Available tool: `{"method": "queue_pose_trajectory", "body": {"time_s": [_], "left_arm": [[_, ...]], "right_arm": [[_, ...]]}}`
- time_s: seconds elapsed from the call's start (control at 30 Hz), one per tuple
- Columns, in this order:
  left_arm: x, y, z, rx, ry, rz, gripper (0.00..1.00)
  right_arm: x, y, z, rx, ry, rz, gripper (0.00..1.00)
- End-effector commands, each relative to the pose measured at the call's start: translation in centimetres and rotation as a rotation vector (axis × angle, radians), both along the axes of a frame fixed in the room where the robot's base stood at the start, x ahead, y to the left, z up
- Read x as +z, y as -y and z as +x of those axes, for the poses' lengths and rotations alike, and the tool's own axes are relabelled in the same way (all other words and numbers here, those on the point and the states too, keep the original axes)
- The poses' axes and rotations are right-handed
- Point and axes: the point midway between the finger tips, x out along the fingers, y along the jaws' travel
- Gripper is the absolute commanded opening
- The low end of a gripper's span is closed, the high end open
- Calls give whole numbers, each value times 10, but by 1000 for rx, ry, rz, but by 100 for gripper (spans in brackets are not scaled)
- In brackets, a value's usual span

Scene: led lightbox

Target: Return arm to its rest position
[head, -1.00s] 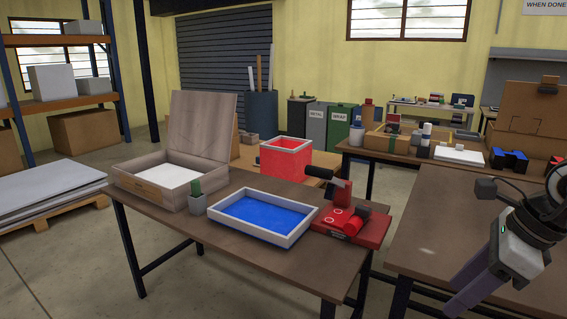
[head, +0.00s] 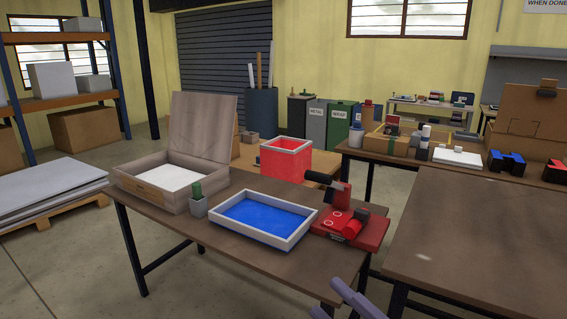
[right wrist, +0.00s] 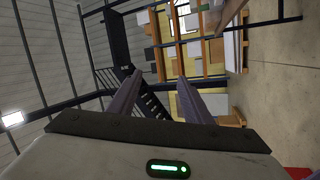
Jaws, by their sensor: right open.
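My right gripper (head: 350,298) shows at the bottom edge of the head view, right of centre. Only its two purple-grey fingers are in the picture there; the rest of the arm is out of frame. In the right wrist view the same gripper (right wrist: 157,92) has its fingers spread apart with nothing between them. It is open and empty, pointing toward the room's shelving and wall. In the head view the fingers appear in front of the gap between the two nearer tables. My left gripper is not in view.
A red bin (head: 286,160) stands behind. A bare-topped table (head: 480,235) is at right.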

Motion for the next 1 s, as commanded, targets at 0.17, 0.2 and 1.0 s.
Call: {"method": "queue_pose_trajectory", "body": {"time_s": [0.17,0.2,1.0], "left_arm": [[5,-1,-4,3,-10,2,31],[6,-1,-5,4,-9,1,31],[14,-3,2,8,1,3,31]], "right_arm": [[-121,52,-23,-321,-617,354,45],[-148,59,-36,-378,-732,409,45],[-297,68,-189,-706,-1473,699,45]]}}
